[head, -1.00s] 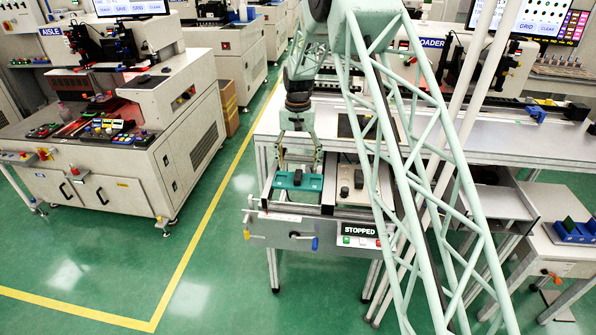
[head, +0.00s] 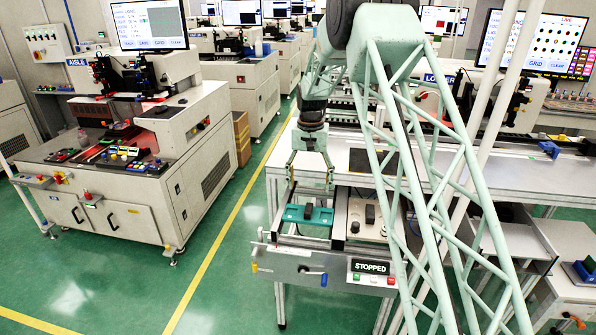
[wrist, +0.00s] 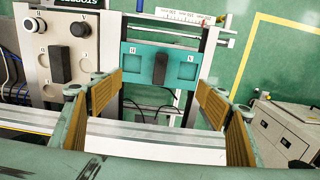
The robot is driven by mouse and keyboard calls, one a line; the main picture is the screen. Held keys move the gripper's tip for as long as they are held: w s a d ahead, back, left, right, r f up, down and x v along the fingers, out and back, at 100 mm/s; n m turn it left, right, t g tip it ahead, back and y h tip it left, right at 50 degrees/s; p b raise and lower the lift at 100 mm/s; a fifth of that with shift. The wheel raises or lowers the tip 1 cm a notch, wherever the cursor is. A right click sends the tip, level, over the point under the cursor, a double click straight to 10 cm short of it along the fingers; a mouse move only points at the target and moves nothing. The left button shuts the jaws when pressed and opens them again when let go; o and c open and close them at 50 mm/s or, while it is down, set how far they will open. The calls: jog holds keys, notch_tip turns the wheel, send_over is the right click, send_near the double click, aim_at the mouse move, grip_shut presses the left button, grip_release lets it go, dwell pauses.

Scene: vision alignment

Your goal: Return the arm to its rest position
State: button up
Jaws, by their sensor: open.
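My gripper (head: 311,182) is open and empty, with its two fingers pointing down. In the head view it hangs just behind and above a teal plate (head: 292,214) with a black handle (head: 308,210). The wrist view shows my gripper (wrist: 160,86) with its tan-padded fingers wide apart. There the teal plate (wrist: 138,66) and its upright black handle (wrist: 160,68) lie beyond the fingertips, apart from them. My lattice arm (head: 425,170) crosses the head view and hides part of the bench.
A cream panel (wrist: 40,65) with knobs and a black handle sits beside the teal plate. A sign (head: 370,267) reads STOPPED. The AISLE machine (head: 130,205) stands left, across a clear green floor (head: 225,285). The LOADER bench (head: 350,160) runs behind my gripper.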

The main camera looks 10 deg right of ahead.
jog(key=s+r+n+t, duration=0.2)
jog(key=s+r, duration=2.7)
jog(key=r, duration=0.1)
jog(key=s+r+n+t, duration=0.1)
jog(key=s+n+t, duration=0.1)
jog(key=s, duration=3.4)
jog(key=shift+s+r, duration=0.25)
jog(key=shift+r, duration=0.1)
